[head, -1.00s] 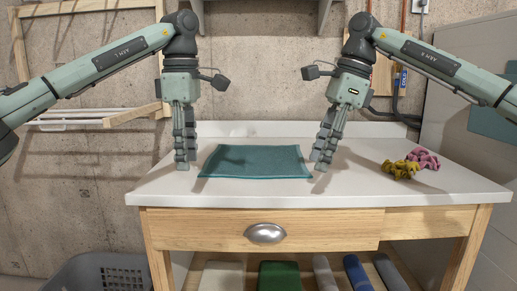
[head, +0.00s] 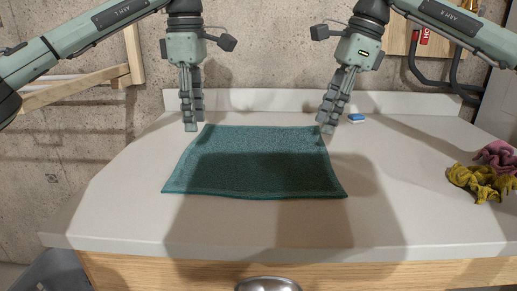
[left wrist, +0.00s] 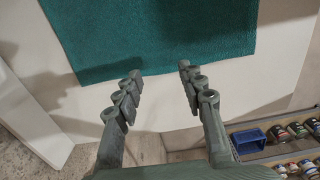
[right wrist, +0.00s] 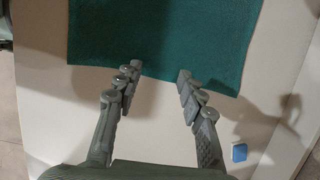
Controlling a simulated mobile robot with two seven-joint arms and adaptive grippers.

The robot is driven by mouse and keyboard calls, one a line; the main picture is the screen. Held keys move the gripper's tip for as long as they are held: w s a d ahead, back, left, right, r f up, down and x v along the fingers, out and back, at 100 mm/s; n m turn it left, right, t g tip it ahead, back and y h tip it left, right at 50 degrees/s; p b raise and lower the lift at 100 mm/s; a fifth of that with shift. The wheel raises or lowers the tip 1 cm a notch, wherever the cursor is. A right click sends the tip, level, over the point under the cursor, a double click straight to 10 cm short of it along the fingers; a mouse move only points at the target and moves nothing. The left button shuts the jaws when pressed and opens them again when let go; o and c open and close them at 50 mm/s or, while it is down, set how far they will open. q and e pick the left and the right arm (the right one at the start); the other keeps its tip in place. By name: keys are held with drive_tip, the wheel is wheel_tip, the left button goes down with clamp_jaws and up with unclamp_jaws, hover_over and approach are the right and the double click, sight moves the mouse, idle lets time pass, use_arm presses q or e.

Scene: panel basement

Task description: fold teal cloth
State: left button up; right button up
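The teal cloth (head: 255,165) lies flat and spread out on the white worktop in the head view. My left gripper (head: 191,127) points down near its back left corner. In the left wrist view the left fingers (left wrist: 160,72) are apart and empty, with the cloth's edge (left wrist: 165,35) just beyond the tips. My right gripper (head: 327,128) points down at the back right corner. In the right wrist view its fingers (right wrist: 160,74) are apart, with the cloth's edge (right wrist: 160,30) at the tips and nothing held between them.
A yellow crumpled cloth (head: 482,183) and a pink one (head: 497,156) lie at the right of the worktop (head: 110,205). A low upstand (head: 260,100) runs along the back. The front of the worktop is clear.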

sight(198, 152)
use_arm(q)
drive_tip(key=shift+w+f, duration=0.1)
drive_tip(key=shift+f, duration=2.55)
use_arm(e)
drive_tip(key=shift+w+f, duration=0.1)
drive_tip(key=shift+f, duration=2.55)
use_arm(q)
drive_tip(key=shift+f, duration=0.25)
use_arm(e)
drive_tip(key=shift+f, duration=0.2)
use_arm(q)
clamp_jaws()
use_arm(e)
drive_tip(key=shift+f, duration=0.15)
clamp_jaws()
use_arm(q)
drive_tip(key=shift+f, duration=0.1)
